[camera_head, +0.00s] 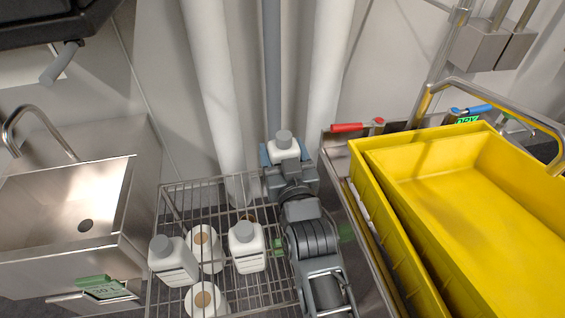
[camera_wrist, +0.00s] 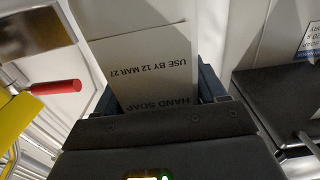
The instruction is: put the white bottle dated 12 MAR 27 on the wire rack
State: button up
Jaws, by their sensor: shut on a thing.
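My gripper (camera_head: 284,155) is shut on a white bottle (camera_head: 284,146) with a grey cap, held upright at the back right corner of the wire rack (camera_head: 187,192). In the wrist view, the bottle's label (camera_wrist: 150,70) sits between the blue-grey fingers and reads, upside down, "USE BY 12 MAR 27" and "HAND SOAP". The bottle's lower part is hidden by my gripper in the head view. I cannot tell how high it is above the rack. Two similar white bottles with grey caps stand on the rack, one at the left (camera_head: 173,262) and one nearer the middle (camera_head: 246,247).
White rolls (camera_head: 205,300) show below or among the rack wires. A metal sink (camera_head: 60,215) is at the left. Yellow trays (camera_head: 470,200) and a red-handled lever (camera_head: 352,127) are at the right. Vertical pipes (camera_head: 210,80) stand behind. The rack's back left looks clear.

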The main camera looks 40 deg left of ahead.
jog(key=shift+f, duration=1.85)
jog(key=shift+f+b, duration=0.35)
jog(key=shift+f+b, duration=0.3)
jog(key=o, duration=1.5)
jog(key=shift+f, duration=0.1)
jog(key=shift+r, duration=0.2)
